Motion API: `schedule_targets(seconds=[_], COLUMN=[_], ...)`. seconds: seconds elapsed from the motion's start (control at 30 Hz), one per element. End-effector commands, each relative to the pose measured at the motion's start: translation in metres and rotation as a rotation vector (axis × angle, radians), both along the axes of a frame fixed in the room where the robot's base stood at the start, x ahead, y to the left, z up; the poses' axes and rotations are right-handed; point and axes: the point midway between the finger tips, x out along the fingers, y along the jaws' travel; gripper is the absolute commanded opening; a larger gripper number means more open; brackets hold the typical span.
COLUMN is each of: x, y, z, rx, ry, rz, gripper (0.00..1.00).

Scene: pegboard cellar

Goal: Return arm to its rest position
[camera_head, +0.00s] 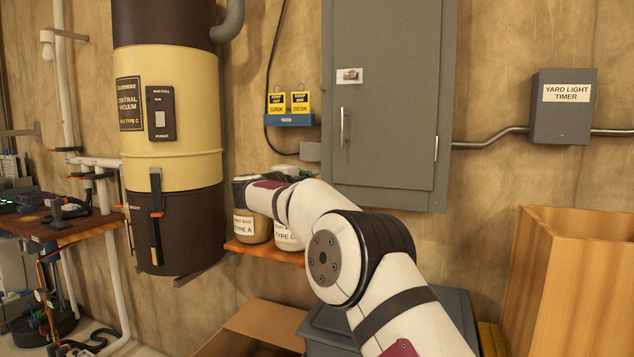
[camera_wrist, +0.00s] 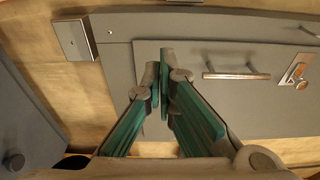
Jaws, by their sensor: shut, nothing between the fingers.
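My gripper (camera_wrist: 163,72) is shut and empty in the wrist view, its teal-lined fingers together. Beyond the fingers is the grey wall cabinet (camera_wrist: 215,105), with its bar handle and latch to the right. In the head view my white arm reaches from the lower right toward the shelf of jars, left of the cabinet (camera_head: 385,110). The cabinet door looks closed. My gripper itself is not clearly visible in the head view; the arm hides most of that area.
Jars labelled TYPE A (camera_head: 252,226) and TYPE C (camera_head: 287,237) stand on an orange shelf (camera_head: 265,252) close to my arm. The central vacuum (camera_head: 185,85) hangs at left. A cardboard box (camera_head: 255,328) is below, and a wooden box (camera_head: 585,290) stands at right.

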Motion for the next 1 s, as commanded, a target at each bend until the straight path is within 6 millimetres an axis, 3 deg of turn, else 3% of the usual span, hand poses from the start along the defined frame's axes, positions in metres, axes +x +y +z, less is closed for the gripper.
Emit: schedule_targets(seconds=[0.13, 0.27, 0.4, 0.53, 0.63, 0.77, 0.87, 1.0], x=[-0.005, -0.019, -0.051, -0.091, -0.129, -0.184, -0.233, -0.308], y=[0.007, 0.019, 0.035, 0.044, 0.045, 0.038, 0.026, -0.001], z=[0.036, 0.099, 0.157, 0.188, 0.197, 0.192, 0.176, 0.14], rx=[-0.055, -0.183, -0.365, -0.532, -0.657, -0.807, -0.908, -1.022], ry=[-0.02, -0.043, -0.032, 0.015, 0.077, 0.191, 0.3, 0.483], rz=[0.068, 0.215, 0.397, 0.551, 0.658, 0.786, 0.875, 0.991], gripper=[0.0, 0.0, 0.0, 0.0, 0.0, 0.0, 0.0, 0.0])
